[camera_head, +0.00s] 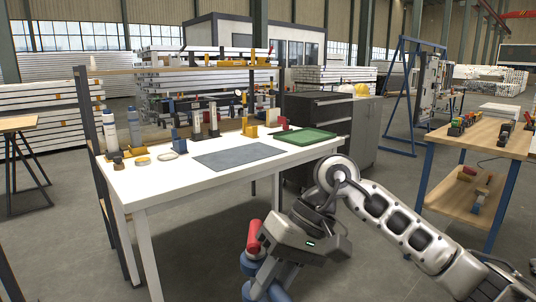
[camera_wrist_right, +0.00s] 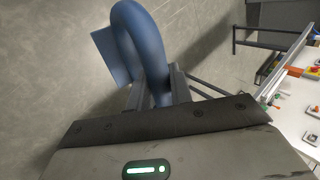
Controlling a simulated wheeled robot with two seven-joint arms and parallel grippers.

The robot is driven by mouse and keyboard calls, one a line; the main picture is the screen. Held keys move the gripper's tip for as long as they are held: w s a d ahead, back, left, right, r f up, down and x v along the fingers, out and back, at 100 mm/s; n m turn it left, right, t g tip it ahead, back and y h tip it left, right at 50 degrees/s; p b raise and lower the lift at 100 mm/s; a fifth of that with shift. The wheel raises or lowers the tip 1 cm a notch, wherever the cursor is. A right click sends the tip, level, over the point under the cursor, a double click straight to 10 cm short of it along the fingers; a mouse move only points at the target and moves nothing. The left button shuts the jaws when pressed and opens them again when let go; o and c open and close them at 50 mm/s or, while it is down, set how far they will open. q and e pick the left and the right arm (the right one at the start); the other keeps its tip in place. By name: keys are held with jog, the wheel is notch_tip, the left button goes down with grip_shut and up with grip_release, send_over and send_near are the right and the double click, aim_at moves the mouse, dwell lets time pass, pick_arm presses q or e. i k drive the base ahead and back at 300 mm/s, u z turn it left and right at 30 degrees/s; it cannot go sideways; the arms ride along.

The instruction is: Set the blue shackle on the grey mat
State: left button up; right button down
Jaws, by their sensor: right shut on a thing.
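The blue shackle (camera_wrist_right: 150,45) is a thick curved bow in the right wrist view, clasped between the fingers of my right gripper (camera_wrist_right: 158,92). In the head view my right gripper (camera_head: 266,268) is low in front of the white table, off its front edge, with blue parts of the shackle (camera_head: 249,264) showing beside it. A red cylinder (camera_head: 254,236) shows at the gripper; I cannot tell whether it is part of the shackle. The grey mat (camera_head: 238,155) lies flat and bare on the table. My left gripper is not in view.
The white table (camera_head: 185,188) also bears a green tray (camera_head: 304,136) right of the mat, bottles (camera_head: 110,130), rings (camera_head: 167,156), a blue block (camera_head: 179,141) and a yellow holder (camera_head: 249,127). A wooden bench (camera_head: 480,138) stands at the right. Bare tabletop lies in front of the mat.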

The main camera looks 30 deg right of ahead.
aim_at(247, 155)
jog(key=z, duration=0.8)
jog(key=i, duration=0.7)
jog(key=z, duration=0.45)
jog(key=i, duration=0.95)
jog(key=u, duration=0.55)
